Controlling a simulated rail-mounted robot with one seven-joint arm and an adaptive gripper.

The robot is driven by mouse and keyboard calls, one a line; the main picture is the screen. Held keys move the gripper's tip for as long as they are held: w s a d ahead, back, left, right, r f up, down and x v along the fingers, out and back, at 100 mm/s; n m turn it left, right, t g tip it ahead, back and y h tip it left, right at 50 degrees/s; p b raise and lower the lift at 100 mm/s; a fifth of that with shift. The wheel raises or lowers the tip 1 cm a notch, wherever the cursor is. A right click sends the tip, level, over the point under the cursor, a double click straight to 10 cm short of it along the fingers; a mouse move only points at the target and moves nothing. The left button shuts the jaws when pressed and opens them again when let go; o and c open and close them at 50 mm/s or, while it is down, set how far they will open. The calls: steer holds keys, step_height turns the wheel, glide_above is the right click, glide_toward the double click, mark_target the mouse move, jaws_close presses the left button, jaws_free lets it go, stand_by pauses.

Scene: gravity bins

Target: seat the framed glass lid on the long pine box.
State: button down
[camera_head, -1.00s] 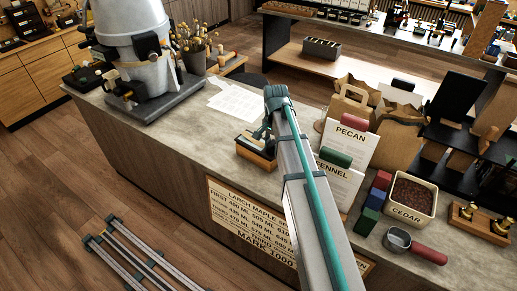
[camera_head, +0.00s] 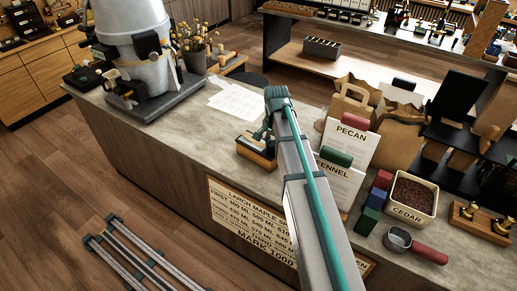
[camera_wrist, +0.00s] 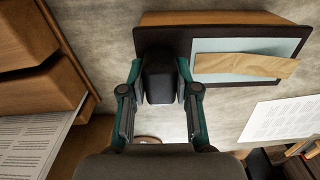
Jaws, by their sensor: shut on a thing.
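The framed glass lid (camera_wrist: 208,70) has a dark frame, a pale blue pane and a black block-like grip. My gripper (camera_wrist: 160,82) has its two teal fingers shut on this black grip, at the left end of the lid. The long pine box (camera_wrist: 225,18) shows as an orange-brown wooden edge beyond the lid's far side. The lid lies over the box, but I cannot tell whether it rests flush. A tan strip shows across the pane. In the head view my gripper (camera_head: 265,135) is at the pine box (camera_head: 256,156) on the counter, and my arm hides part of it.
White paper sheets (camera_head: 238,101) lie behind the box on the grey counter (camera_head: 185,150). A large grey hopper (camera_head: 135,50) stands at left. PECAN (camera_head: 350,143) and FENNEL cards, coloured blocks and the CEDAR bin (camera_head: 402,213) stand to the right. Bare counter lies left of the box.

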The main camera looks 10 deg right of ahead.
steer(key=shift+f, duration=0.4)
stand_by(0.4)
steer(key=c, duration=1.1)
jaws_free()
steer(key=shift+s+d, duration=0.15)
steer(key=shift+w+a+r+p, duration=0.1)
steer(key=shift+r+p, duration=0.4)
steer(key=shift+r, duration=0.3)
steer(key=shift+w+a+r+p, duration=0.15)
steer(key=shift+r+p, duration=0.35)
steer(key=shift+r, duration=0.25)
steer(key=shift+w+a+r+p, duration=0.1)
steer(key=shift+r+p, duration=0.4)
steer(key=shift+r, duration=0.3)
steer(key=shift+r, duration=0.4)
steer(key=shift+w+a+r, duration=0.1)
steer(key=shift+w+r, duration=0.05)
steer(key=shift+r, duration=0.5)
steer(key=shift+o, duration=0.2)
